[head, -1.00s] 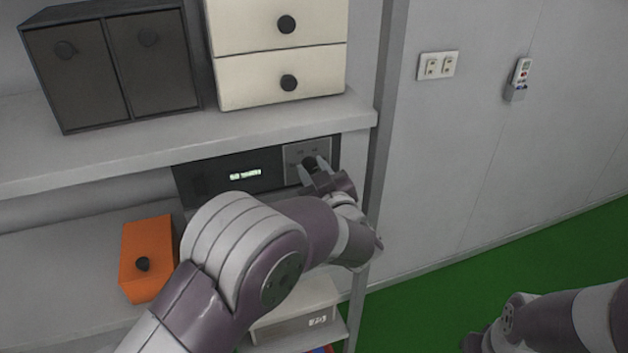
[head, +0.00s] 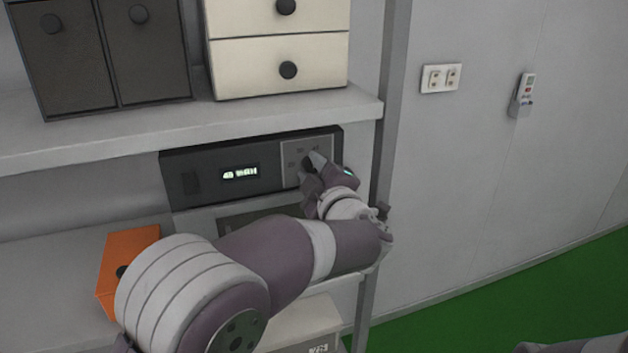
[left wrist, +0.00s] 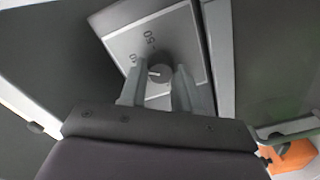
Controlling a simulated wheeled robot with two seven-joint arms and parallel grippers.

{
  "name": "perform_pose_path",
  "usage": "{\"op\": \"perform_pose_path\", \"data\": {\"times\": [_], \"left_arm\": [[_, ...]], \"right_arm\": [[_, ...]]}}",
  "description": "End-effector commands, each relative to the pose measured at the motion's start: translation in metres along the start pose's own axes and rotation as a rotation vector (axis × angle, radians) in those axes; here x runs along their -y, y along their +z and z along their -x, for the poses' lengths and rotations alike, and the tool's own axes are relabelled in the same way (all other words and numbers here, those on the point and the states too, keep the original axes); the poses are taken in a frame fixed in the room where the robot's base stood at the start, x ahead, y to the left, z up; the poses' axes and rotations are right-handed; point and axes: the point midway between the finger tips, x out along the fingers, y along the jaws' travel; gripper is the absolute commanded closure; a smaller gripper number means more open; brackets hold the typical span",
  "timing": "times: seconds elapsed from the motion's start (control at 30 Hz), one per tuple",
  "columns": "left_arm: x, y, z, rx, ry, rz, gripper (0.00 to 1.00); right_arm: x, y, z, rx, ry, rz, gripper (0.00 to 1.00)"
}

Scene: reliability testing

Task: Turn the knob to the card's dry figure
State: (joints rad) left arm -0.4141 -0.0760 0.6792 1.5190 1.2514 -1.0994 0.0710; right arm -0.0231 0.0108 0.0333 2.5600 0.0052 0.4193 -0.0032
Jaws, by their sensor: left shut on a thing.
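A dark box-shaped unit (head: 215,185) with a small lit display (head: 240,173) stands on the shelf; the display text is too blurred to read. A grey dial plate (head: 291,152) is at its right end. My left gripper (head: 314,165) is at this plate, shut on the knob. In the left wrist view the round dark knob (left wrist: 159,69) sits between the two fingers, with a white pointer mark on its face toward the left. The plate (left wrist: 185,35) carries a printed 50 and another partly hidden figure. No card can be made out. My right gripper is out of view.
The shelf board (head: 130,139) above carries a dark two-door box (head: 80,60) and cream drawers (head: 250,65). An orange box (head: 122,262) stands lower left, partly behind my left arm. A shelf post (head: 393,100) is close right of the gripper.

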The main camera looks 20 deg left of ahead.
Motion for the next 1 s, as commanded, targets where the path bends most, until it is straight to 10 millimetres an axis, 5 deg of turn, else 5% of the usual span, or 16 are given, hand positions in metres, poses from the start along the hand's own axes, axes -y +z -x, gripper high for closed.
{"op": "perform_pose_path", "data": {"times": [0.6, 0.63, 0.7, 1.0], "left_arm": [[0.0000, -0.0002, -0.0001, 0.000, 0.000, 0.035, 0.98], [0.0000, -0.0002, -0.0001, 0.000, 0.000, 0.035, 0.58], [0.0000, -0.0001, -0.0001, 0.000, 0.000, 0.035, 0.44], [0.0002, 0.0003, 0.0021, 0.000, 0.000, 0.035, 0.44]], "right_arm": [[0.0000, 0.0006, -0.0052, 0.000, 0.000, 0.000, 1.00], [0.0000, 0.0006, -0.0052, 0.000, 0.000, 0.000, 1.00], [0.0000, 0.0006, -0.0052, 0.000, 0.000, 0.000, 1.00], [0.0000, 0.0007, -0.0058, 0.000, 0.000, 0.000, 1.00]]}}
